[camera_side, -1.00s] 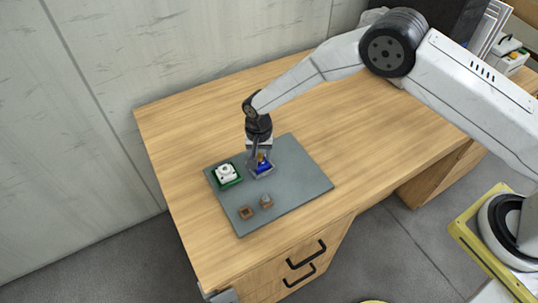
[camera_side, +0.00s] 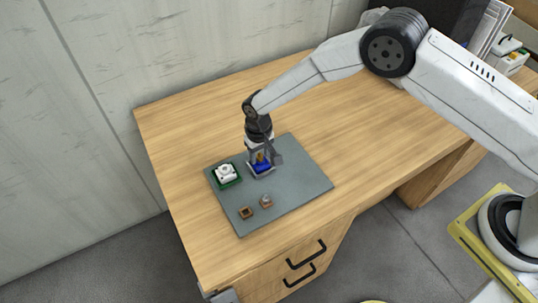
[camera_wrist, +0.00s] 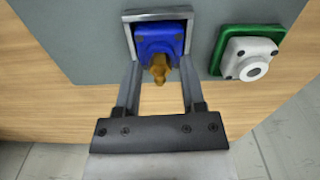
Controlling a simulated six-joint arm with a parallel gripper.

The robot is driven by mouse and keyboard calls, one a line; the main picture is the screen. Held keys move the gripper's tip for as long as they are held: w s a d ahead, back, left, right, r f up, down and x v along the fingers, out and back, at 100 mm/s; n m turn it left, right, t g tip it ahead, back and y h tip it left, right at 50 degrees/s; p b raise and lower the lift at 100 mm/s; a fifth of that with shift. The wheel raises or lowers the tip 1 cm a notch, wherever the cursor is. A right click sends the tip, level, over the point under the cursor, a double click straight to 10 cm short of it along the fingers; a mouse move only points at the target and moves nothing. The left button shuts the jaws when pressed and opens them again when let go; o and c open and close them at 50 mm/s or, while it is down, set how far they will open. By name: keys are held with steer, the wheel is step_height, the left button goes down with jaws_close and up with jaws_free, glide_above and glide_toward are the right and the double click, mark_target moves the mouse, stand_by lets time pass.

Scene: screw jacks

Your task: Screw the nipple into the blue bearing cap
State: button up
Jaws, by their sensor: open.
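The blue bearing cap (camera_side: 262,168) sits in a square grey frame on the grey mat, and it fills the top of the wrist view (camera_wrist: 158,40). The brass-coloured nipple (camera_wrist: 159,68) stands at the middle of the cap; how deep it sits in the thread cannot be seen. It shows small and partly covered in the side view (camera_side: 260,156). My gripper (camera_wrist: 159,76) is open, pointing down over the cap, with one finger on each side of the nipple and a gap to both.
A white bearing cap (camera_side: 226,172) sits in a green holder (camera_wrist: 222,60) beside the blue one. Two small brownish pieces, one squarish (camera_side: 246,212) and one greyer (camera_side: 266,201), lie near the front of the mat (camera_side: 300,185). The mat's right side is clear.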

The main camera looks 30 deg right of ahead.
steer(key=n, duration=0.4)
steer(key=shift+n, duration=0.3)
steer(key=n, duration=0.8)
steer(key=shift+n, duration=2.3)
jaws_close()
